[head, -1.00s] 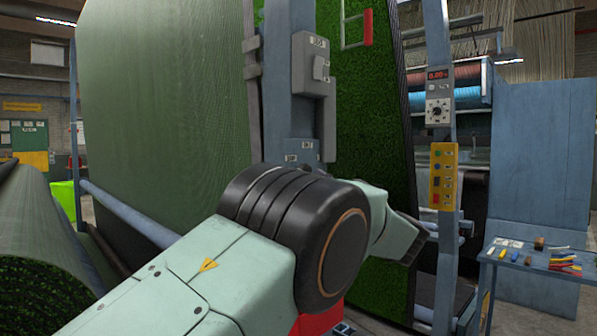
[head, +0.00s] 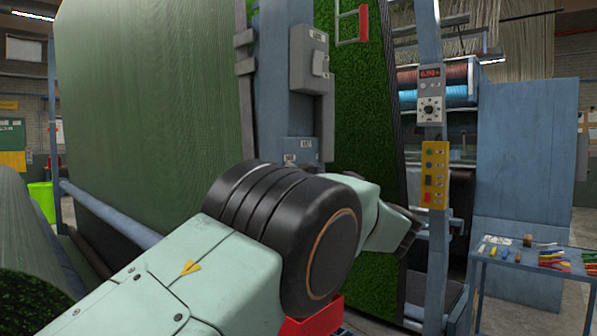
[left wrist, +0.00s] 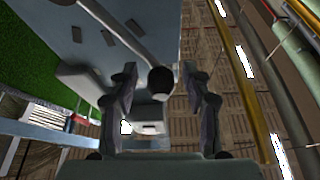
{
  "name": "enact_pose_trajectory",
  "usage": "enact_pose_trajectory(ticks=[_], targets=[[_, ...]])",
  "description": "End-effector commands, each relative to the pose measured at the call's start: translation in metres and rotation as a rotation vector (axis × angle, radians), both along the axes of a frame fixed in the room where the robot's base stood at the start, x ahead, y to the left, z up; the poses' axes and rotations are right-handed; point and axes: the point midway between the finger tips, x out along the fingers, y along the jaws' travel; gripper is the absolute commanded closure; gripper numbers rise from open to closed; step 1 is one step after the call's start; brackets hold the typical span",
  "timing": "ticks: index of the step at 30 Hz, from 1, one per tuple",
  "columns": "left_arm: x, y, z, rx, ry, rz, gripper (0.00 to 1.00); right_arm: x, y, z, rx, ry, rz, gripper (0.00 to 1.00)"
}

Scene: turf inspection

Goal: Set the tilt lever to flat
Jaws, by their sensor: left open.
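A grey rod with a round black knob (left wrist: 160,80) is in the left wrist view, which looks like the tilt lever. Its knob shows between the two fingers of my left gripper (left wrist: 158,100). The fingers stand apart on either side of it, and I cannot tell whether either one touches it. In the head view my left gripper (head: 408,234) is a small dark shape past my forearm, in front of the turf's dark edge. I do not make out the lever in the head view; my arm covers part of the scene. My right gripper is in neither view.
A blue post carries a grey switch box (head: 310,58) and a lower labelled plate (head: 300,151). Another post holds a red-digit display (head: 430,95) and a yellow button panel (head: 434,175). A blue table (head: 500,262) with coloured tools stands at right. Turf (head: 362,120) hangs behind my arm.

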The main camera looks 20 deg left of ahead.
Motion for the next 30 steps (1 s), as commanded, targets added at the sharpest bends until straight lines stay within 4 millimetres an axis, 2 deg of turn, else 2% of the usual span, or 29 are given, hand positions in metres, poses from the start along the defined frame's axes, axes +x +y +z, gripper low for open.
enact_pose_trajectory(ticks=[14, 30], targets=[[-0.0012, -0.0045, 0.0022, 0.0, -0.001, 0.0, 0.51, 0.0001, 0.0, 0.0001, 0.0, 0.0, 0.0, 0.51], [-0.0007, -0.0033, 0.002, -0.001, -0.001, 0.0, 0.96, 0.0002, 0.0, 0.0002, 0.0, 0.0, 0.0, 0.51]])
